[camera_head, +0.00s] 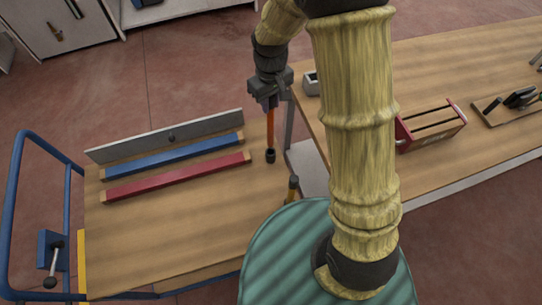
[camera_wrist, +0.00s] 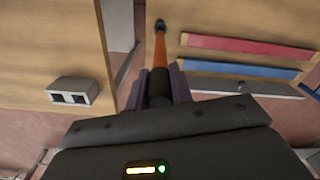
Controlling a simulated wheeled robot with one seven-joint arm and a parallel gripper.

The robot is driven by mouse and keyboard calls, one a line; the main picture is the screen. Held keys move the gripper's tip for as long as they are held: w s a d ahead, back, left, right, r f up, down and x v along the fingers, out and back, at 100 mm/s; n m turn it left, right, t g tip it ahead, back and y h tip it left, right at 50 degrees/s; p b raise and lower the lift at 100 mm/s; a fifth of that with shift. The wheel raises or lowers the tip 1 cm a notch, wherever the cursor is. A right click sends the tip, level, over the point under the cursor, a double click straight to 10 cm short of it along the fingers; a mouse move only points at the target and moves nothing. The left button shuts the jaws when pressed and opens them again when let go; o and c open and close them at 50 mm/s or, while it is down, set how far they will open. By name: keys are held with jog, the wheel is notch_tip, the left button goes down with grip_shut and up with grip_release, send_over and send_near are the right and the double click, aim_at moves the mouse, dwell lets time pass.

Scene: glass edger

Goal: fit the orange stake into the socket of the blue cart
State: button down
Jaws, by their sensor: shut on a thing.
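My gripper (camera_head: 270,98) is shut on the upper part of the orange stake (camera_head: 270,127), which points down nearly upright over the right part of the blue cart's wooden top (camera_head: 180,230). In the wrist view the stake (camera_wrist: 160,50) runs away from my gripper (camera_wrist: 160,90), dark near the jaws and orange beyond. A black cup-like piece (camera_head: 270,156) is at its lower end; I cannot tell whether this is the stake's own foot or the socket, or whether the stake is seated. A second, short orange post with a dark top (camera_head: 292,188) stands at the cart's right edge.
A wooden table (camera_head: 440,80) on the right carries a grey two-hole block (camera_head: 311,84) and a red crate (camera_head: 430,127).

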aim_at(271, 123)
jog(key=shift+s+f, duration=0.2)
jog(key=shift+w+f+p, duration=0.15)
jog(key=shift+f+p, duration=0.4)
jog(key=shift+f, duration=2.15)
notch_tip(271, 123, down, 4)
jog(key=shift+f+p, duration=0.1)
jog(key=shift+p, duration=0.35)
jog(key=shift+f, duration=0.15)
jog(key=c, duration=1.2)
grip_release()
jog(key=shift+c, duration=0.2)
